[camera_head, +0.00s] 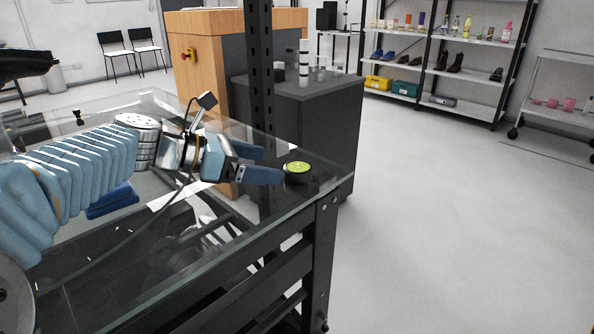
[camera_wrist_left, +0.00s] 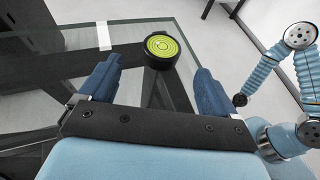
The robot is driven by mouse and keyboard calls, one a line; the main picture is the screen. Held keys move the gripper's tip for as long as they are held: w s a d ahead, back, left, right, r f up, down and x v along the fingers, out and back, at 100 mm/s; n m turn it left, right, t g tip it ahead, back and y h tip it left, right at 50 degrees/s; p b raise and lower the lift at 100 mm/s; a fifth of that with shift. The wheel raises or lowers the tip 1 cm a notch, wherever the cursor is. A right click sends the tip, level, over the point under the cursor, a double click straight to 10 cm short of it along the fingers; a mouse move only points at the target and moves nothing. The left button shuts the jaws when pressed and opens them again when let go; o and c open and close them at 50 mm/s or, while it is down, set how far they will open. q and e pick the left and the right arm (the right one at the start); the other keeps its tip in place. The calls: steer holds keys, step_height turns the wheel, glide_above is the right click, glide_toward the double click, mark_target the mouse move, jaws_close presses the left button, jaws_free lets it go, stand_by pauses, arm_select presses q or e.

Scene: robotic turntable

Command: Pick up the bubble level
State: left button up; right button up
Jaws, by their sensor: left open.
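The bubble level (camera_head: 298,168) is a small round black disc with a green top. It lies on the glass table near its right corner. My left gripper (camera_head: 266,164) is open, with its blue fingers pointing at the level, just to the left of it. In the left wrist view the level (camera_wrist_left: 161,48) sits ahead of the fingertips and between their lines, with nothing held in the left gripper (camera_wrist_left: 158,78). I cannot see my right gripper's jaws; a blue arm shows at the right of the wrist view.
The glass table (camera_head: 150,294) has a dark frame and its edge runs close to the level. A dark grey cabinet (camera_head: 335,125) with a white cylinder stands behind the corner. A blue object (camera_head: 112,200) shows below my left arm. The floor to the right is clear.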

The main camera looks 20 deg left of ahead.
mark_target(293, 167)
arm_select(q)
steer(key=x, duration=0.7)
steer(key=shift+d+r, duration=0.1)
steer(key=shift+r, duration=0.1)
steer(key=c, duration=1.2)
